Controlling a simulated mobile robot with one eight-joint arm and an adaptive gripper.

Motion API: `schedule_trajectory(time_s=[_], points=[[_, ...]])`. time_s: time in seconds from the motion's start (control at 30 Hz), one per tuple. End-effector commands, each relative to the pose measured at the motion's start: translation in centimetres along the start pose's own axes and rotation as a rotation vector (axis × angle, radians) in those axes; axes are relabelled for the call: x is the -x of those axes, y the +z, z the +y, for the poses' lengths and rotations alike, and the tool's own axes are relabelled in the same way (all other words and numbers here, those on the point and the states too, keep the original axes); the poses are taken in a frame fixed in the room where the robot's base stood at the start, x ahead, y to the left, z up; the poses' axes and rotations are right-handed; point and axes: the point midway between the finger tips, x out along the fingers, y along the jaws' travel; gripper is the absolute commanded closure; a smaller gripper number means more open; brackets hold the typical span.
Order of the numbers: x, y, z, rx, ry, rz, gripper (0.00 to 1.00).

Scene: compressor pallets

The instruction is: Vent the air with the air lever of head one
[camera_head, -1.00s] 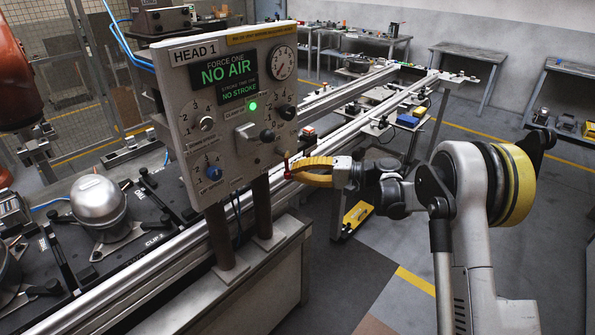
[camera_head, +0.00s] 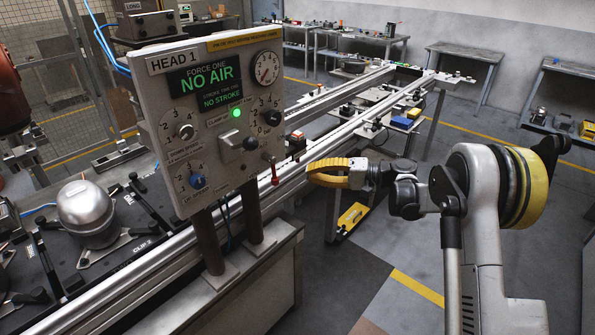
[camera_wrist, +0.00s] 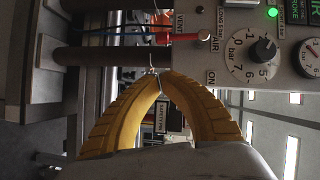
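The head one panel (camera_head: 212,110) stands upright on two posts, its display (camera_head: 217,80) reading "NO AIR" and "NO STROKE". The air lever (camera_head: 274,172) is a small red-handled lever hanging at the panel's lower right edge. In the wrist view the red lever (camera_wrist: 178,38) lies by the "VENT", "AIR" and "ON" lettering, nearer the "VENT" end. My gripper (camera_head: 309,171) has yellow ribbed fingers and is to the right of the lever, apart from it.
Dials and a black-knobbed lever (camera_head: 250,143) sit close by on the panel. A pressure gauge (camera_head: 266,69) is at its upper right. A conveyor rail (camera_head: 330,150) runs behind my gripper. A silver compressor (camera_head: 87,212) stands at left. Floor at lower right is clear.

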Motion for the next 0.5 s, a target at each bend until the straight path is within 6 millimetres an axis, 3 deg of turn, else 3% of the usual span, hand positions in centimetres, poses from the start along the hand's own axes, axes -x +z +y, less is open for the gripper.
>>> schedule_trajectory(time_s=[0.2, 0.5], points=[[4.1, 0.0, 0.1, 0.0, 0.0, 0.001, 1.0], [5.8, 0.1, 0.4, 0.001, 0.0, -0.002, 1.0]])
